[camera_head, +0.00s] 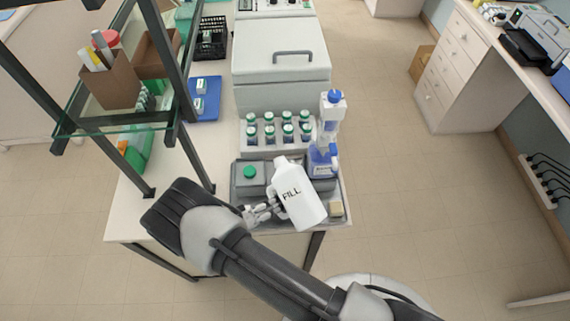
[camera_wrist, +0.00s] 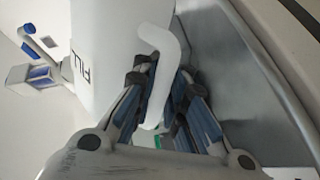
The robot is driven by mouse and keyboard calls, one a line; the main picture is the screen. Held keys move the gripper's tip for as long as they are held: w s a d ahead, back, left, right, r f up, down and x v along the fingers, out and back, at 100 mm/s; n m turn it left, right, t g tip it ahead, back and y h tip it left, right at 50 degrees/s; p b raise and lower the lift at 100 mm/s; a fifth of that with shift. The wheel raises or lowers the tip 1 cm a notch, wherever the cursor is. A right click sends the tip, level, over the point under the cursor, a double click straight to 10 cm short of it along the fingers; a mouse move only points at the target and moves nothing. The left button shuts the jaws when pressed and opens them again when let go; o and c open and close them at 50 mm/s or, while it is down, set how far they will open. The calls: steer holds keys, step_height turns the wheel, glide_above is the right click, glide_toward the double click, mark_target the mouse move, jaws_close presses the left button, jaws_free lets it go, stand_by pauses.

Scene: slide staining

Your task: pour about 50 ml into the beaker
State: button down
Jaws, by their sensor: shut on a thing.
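A white bottle (camera_head: 300,200) marked FILL is held above the grey tray (camera_head: 346,207) at the near end of the bench. Its neck points up and to the left in the head view, so it looks somewhat tilted. My gripper (camera_head: 264,211) is at its left side. In the wrist view the bottle (camera_wrist: 105,45) fills the upper middle, and my gripper (camera_wrist: 163,82) is shut on its curved handle (camera_wrist: 168,50). No beaker can be made out in either view; the bottle hides part of the tray. No liquid stream shows.
A blue-labelled dispenser bottle (camera_head: 323,160) stands right behind the white bottle. A grey box with a green button (camera_head: 250,174) is at left. A rack of green-capped bottles (camera_head: 277,133) lies behind. A shelf frame (camera_head: 165,80) rises on the left.

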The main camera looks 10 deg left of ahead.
mark_target(278, 170)
stand_by(0.5)
